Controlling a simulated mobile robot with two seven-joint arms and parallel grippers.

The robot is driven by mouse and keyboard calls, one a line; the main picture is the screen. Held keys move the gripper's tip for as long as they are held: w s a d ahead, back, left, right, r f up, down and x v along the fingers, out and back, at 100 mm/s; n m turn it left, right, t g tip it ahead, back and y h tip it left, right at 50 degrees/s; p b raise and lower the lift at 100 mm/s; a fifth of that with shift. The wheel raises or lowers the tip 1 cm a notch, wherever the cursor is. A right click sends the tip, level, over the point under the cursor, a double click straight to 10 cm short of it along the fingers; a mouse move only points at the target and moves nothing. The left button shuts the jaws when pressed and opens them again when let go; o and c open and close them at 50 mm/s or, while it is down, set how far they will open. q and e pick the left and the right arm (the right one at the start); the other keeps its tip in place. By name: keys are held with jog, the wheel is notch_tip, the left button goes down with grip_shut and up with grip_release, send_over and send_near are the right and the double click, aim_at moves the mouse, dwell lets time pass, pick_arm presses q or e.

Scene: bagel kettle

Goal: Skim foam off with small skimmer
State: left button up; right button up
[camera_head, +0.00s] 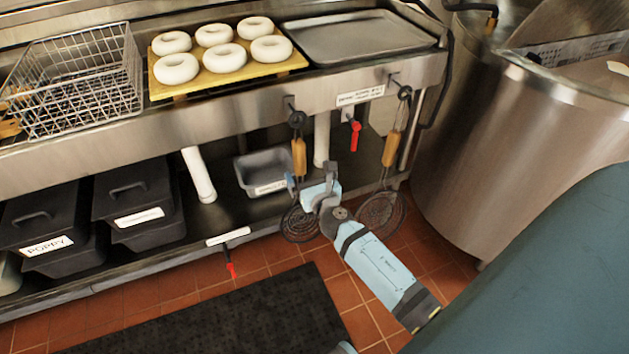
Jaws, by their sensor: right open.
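Two skimmers with wooden handles hang from hooks on the front of the steel counter. The left skimmer (299,158) seems the smaller one; its round wire head hangs low and is partly hidden by my right gripper. The right skimmer (391,150) has a wider wire head near the kettle. My right gripper (311,181) is open, with its fingers around or just in front of the left skimmer's lower handle; I cannot tell whether they touch it. The big steel kettle (525,130) stands at the right; no foam can be made out.
A wire basket (75,85), a board (290,65) with several bagels and an empty tray (358,38) sit on the counter. Below are black lidded bins (45,215), a grey pan (265,172) and red-handled valves (355,135). A dark mat (220,320) covers the floor.

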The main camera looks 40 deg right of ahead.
aim_at(302, 161)
jog(key=shift+x, duration=3.25)
jog(key=shift+d, duration=0.1)
jog(key=shift+c, duration=0.5)
grip_shut()
jog(key=shift+r, duration=0.1)
